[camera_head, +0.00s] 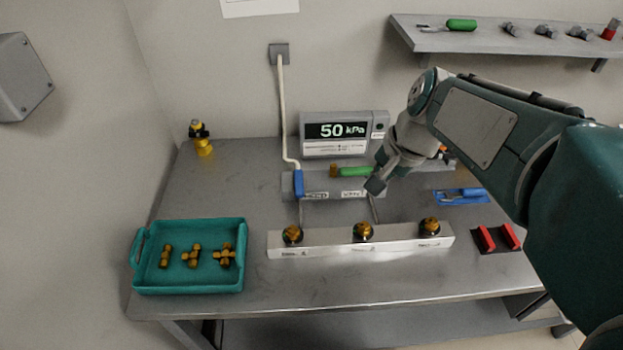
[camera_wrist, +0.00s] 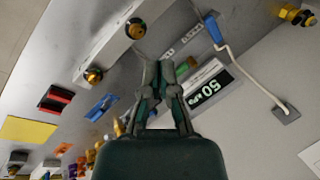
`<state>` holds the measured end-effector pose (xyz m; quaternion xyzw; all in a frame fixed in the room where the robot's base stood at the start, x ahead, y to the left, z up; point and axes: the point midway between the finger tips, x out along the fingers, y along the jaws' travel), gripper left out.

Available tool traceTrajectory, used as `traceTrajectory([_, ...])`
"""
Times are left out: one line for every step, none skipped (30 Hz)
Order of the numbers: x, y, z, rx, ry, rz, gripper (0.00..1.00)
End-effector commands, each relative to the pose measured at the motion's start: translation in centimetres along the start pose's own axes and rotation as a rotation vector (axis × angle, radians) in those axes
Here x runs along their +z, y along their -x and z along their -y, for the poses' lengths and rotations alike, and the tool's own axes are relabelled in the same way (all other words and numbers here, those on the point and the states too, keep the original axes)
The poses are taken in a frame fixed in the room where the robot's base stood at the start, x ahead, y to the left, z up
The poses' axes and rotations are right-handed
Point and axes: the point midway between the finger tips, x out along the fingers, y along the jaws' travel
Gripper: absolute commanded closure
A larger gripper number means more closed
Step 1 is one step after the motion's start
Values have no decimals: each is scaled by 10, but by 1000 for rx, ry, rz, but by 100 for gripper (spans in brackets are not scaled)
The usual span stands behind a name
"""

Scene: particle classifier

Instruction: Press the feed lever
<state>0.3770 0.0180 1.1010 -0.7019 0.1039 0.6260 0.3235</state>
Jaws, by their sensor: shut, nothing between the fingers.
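A grey valve block (camera_head: 322,185) stands on the bench with small labels I cannot read. A blue lever (camera_head: 298,184) stands at its left end, and a green lever (camera_head: 355,171) lies along its right part with a brass piece beside it. I cannot tell from the labels which is the feed lever. My gripper (camera_head: 376,184) is shut and empty, just right of the green lever. In the wrist view, my closed fingertips (camera_wrist: 158,63) are near the green lever (camera_wrist: 183,68), partly hidden by a finger; the blue lever (camera_wrist: 213,30) is farther off.
A display (camera_head: 338,130) reading 50 kPa stands behind the block. A white rail (camera_head: 323,244) with three brass fittings is in front. A teal tray (camera_head: 140,280) with brass fittings sits left; red blocks (camera_head: 486,239) and a blue tool holder (camera_head: 445,197) lie right.

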Motion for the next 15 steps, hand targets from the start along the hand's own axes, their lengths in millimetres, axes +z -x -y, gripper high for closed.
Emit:
traceTrajectory([-13,-10,7,-6,-67,40,100])
traceTrajectory([-19,-15,11,-12,-109,64,100])
traceTrajectory([-28,-22,16,-18,-166,93,100])
traceTrajectory([-35,-27,20,-23,-208,115,100])
traceTrajectory([-42,-33,24,-28,-250,138,100])
traceTrajectory([-51,-41,29,-34,-306,168,100])
traceTrajectory([-58,-47,31,-38,-348,191,100])
traceTrajectory([-65,-54,34,-42,-389,215,100])
traceTrajectory([-74,-63,37,-47,-445,245,100])
traceTrajectory([-81,-69,39,-50,-486,268,100])
traceTrajectory([-88,-76,42,-53,-528,292,100])
traceTrajectory([-98,-87,44,-57,-584,323,100])
traceTrajectory([-104,-94,45,-59,-625,347,100])
traceTrajectory([-111,-102,46,-61,-666,372,100])
traceTrajectory([-120,-112,48,-64,-721,402,100])
